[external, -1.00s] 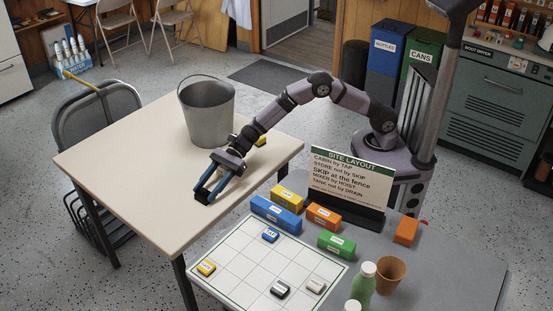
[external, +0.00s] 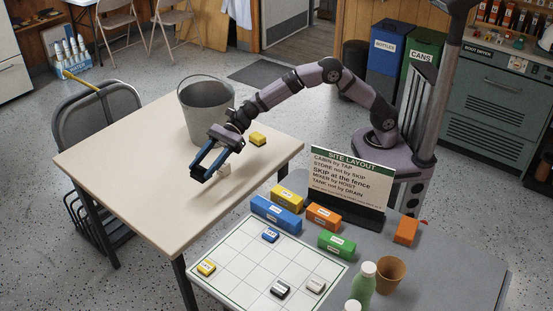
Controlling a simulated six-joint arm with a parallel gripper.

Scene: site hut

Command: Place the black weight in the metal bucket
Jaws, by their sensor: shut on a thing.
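The metal bucket (external: 203,108) stands upright on the beige table, its thin handle raised over the rim. My gripper (external: 199,171) has blue fingers and is shut on the small black weight (external: 197,175) at its fingertips. It holds the weight above the table, in front of the bucket and below its rim in the picture. The weight is small and partly hidden by the fingers. The inside bottom of the bucket is hidden.
The front of that table is clear. The grey table holds a sign (external: 346,180), a grid board (external: 240,262), coloured blocks, a green bottle (external: 363,285) and a brown cup (external: 390,272).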

